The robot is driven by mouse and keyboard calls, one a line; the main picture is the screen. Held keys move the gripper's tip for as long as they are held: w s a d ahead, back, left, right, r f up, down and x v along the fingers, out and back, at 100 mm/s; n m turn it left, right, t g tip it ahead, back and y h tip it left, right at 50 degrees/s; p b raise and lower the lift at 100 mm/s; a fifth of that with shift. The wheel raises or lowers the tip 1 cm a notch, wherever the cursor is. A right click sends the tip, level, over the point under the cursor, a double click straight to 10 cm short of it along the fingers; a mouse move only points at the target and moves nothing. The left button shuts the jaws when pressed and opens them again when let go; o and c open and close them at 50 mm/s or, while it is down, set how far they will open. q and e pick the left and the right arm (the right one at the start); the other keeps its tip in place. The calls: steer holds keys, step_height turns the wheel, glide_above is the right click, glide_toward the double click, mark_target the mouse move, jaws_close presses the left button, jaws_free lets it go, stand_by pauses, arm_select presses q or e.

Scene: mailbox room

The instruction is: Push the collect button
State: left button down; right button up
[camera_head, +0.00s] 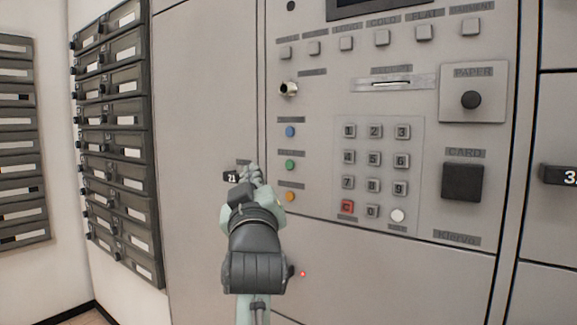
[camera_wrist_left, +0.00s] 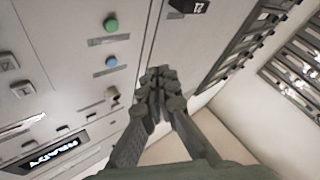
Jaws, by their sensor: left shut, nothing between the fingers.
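The grey machine panel carries a column of round buttons at its left side: blue (camera_head: 290,132), green (camera_head: 290,165) and orange (camera_head: 289,196). Dark labels sit by them, too small to read, so I cannot tell which is the collect button. My left gripper (camera_head: 249,172) is shut and empty, just left of this column near the green button's height. It hides part of the panel's left edge. In the left wrist view its closed fingertips (camera_wrist_left: 157,78) point toward the panel, with the green button (camera_wrist_left: 111,25) and blue button (camera_wrist_left: 111,62) to their left. No contact with a button is visible.
A keypad (camera_head: 374,170), a card reader (camera_head: 462,182), a paper knob (camera_head: 471,99) and a row of square buttons (camera_head: 346,43) share the panel. A metal knob (camera_head: 288,89) sits above the blue button. Mailboxes (camera_head: 112,140) line the left wall.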

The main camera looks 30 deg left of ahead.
mark_target(290, 164)
arm_select(q)
steer(key=w, duration=0.3)
steer(key=w+b, duration=0.1)
steer(key=w, duration=0.4)
steer(key=shift+w+d, duration=0.35)
arm_select(e)
steer(key=v, duration=0.3)
steer(key=shift+d+r, duration=0.25)
steer(key=shift+r, duration=0.2)
steer(key=shift+w, duration=0.1)
arm_select(q)
steer(key=shift+w+b, duration=0.1)
steer(key=shift+b, duration=0.2)
arm_select(e)
steer(key=shift+f, duration=0.1)
arm_select(q)
steer(key=shift+w, duration=0.3)
steer(key=shift+w, duration=0.4)
arm_select(e)
steer(key=shift+f, duration=0.15)
stand_by(0.3)
stand_by(0.4)
arm_select(q)
steer(key=shift+s, duration=0.8)
